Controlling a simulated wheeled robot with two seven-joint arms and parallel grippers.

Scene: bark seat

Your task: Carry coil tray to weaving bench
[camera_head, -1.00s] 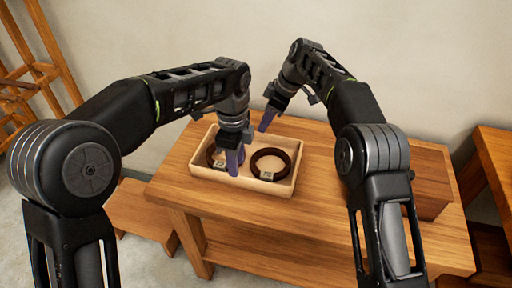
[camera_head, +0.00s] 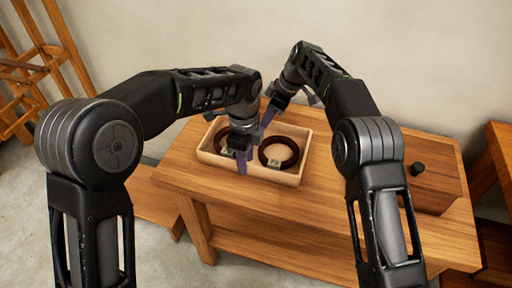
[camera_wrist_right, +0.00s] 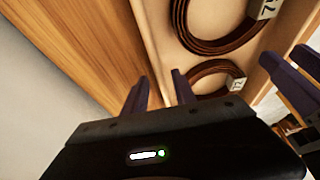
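The coil tray (camera_head: 210,158) is a pale wooden box on a wooden table. It holds two dark coils with pale tags, the left one (camera_head: 222,135) partly hidden by my left arm and the right one (camera_head: 290,145) plainer. My left gripper (camera_head: 243,164) points down at the tray's near wall; its purple fingers look apart. Its fingers also show beyond the tray in the right wrist view (camera_wrist_right: 298,72). My right gripper (camera_head: 267,118) is at the tray's far wall. In the right wrist view its fingers (camera_wrist_right: 160,92) are open, with the tray wall running between them.
The table (camera_head: 345,190) has bare top right of the tray. A brown wooden box with a dark knob (camera_head: 417,169) stands at its right end. More wooden furniture stands at the right edge, a wooden rack (camera_head: 22,85) at the left. The wall is close behind.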

